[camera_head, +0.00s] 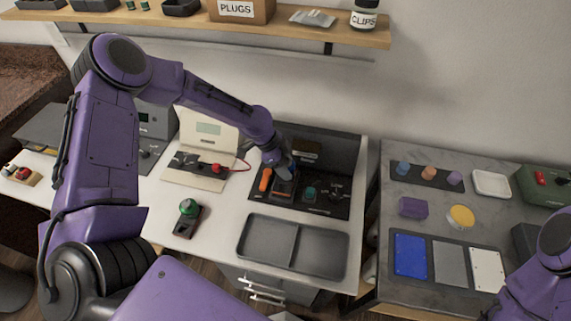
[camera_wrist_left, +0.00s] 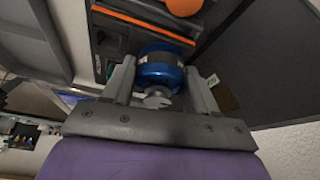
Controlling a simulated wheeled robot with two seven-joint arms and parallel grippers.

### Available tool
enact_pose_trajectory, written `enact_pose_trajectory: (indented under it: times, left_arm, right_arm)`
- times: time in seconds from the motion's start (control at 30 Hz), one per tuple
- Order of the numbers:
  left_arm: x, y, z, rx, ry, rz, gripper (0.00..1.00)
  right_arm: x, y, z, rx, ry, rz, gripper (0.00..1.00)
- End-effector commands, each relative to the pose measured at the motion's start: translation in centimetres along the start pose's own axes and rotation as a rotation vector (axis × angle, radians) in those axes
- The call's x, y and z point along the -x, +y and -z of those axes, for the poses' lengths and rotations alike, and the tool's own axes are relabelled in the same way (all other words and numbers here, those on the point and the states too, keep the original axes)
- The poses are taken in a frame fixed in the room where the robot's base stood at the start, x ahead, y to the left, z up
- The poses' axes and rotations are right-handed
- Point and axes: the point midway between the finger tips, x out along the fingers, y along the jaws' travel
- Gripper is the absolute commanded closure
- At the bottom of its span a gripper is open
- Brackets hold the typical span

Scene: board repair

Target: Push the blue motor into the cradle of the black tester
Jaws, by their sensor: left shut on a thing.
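The blue motor (camera_wrist_left: 162,66) shows in the left wrist view between the two fingers of my left gripper (camera_wrist_left: 163,82), which is shut on it. Its silver shaft end points back toward the gripper's palm. In the head view my left gripper (camera_head: 284,178) reaches down over the left part of the black tester (camera_head: 325,207), beside an orange handle (camera_head: 265,179). The gripper hides most of the motor and the cradle there. I cannot tell how far the motor sits in the cradle. My right gripper is out of view.
A grey two-part tray (camera_head: 297,246) lies in front of the tester. A green-topped part (camera_head: 188,208) stands to the left, and a cream meter (camera_head: 207,132) with a red lead is behind it. A second table (camera_head: 390,215) is at the right.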

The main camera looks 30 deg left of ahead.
Motion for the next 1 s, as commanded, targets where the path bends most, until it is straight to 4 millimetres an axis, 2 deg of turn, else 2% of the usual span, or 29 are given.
enact_pose_trajectory:
  times: [1.0]
  left_arm:
    - [-0.7, -0.04, -0.26, 0.0, 0.001, 0.001, 0.74]
  right_arm:
    - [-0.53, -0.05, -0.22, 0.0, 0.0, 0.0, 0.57]
